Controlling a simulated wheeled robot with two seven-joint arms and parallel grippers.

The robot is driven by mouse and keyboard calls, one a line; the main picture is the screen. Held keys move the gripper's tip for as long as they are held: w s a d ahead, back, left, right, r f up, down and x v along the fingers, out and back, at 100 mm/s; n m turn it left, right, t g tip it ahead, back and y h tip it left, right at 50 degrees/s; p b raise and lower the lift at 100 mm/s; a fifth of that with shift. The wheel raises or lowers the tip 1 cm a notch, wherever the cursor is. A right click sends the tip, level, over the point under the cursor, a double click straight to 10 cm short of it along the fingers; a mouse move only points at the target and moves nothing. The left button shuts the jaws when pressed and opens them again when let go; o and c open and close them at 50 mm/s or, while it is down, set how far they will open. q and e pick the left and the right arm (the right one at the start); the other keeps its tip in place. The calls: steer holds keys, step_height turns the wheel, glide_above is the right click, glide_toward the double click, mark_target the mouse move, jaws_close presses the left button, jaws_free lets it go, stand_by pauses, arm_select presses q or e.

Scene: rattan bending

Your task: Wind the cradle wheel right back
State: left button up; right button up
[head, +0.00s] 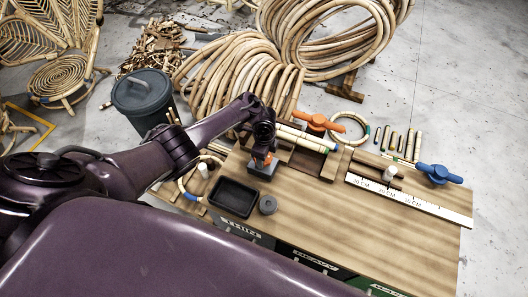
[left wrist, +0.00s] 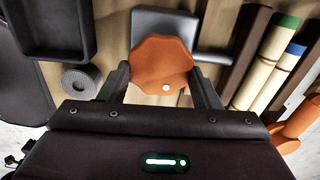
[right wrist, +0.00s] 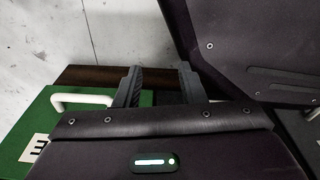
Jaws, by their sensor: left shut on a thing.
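The orange cradle wheel (left wrist: 161,62), a lobed knob with a white dot near its lower edge, is between the two fingers of my left gripper (left wrist: 163,85). The gripper is shut on it. In the head view the wheel (head: 261,161) shows small beneath my left gripper (head: 263,147), on a grey block (head: 264,171). The wooden cradle (head: 308,160) is to the right, with pale canes with coloured ends (left wrist: 266,66) lying across it. My right gripper (right wrist: 160,85) is open and empty, above a green case with a white handle; it is not seen in the head view.
A black tray (head: 234,196) and a grey roll (head: 268,205) lie left of the wheel. An orange winged knob (head: 317,122), a blue winged knob (head: 438,173) and a ruler (head: 412,201) are to the right. Rattan coils (head: 238,75) stand behind. The front right of the table is clear.

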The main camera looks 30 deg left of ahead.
arm_select(q)
steer(key=n+p, duration=0.1)
steer(key=n, duration=0.2)
steer(key=shift+w+r+n, duration=0.1)
steer(key=shift+r+n, duration=0.05)
steer(key=shift+n, duration=0.25)
steer(key=n+p, duration=0.2)
steer(key=n, duration=0.2)
steer(key=shift+w+n, duration=0.1)
steer(key=shift+n, duration=0.2)
steer(key=shift+a+n+p, duration=0.15)
steer(key=shift+n+p, duration=0.35)
steer(key=shift+n, duration=1.8)
arm_select(e)
steer(key=s+d+r, duration=0.1)
steer(key=s, duration=0.6)
steer(key=shift+d, duration=0.2)
arm_select(q)
steer(key=shift+w, duration=0.1)
steer(key=o, duration=1)
step_height(320, 180, up, 8)
steer(key=p, duration=0.4)
steer(key=shift+f+p, duration=0.2)
steer(key=shift+p, duration=0.2)
arm_select(e)
step_height(320, 180, up, 5)
steer(key=shift+s+f, duration=0.1)
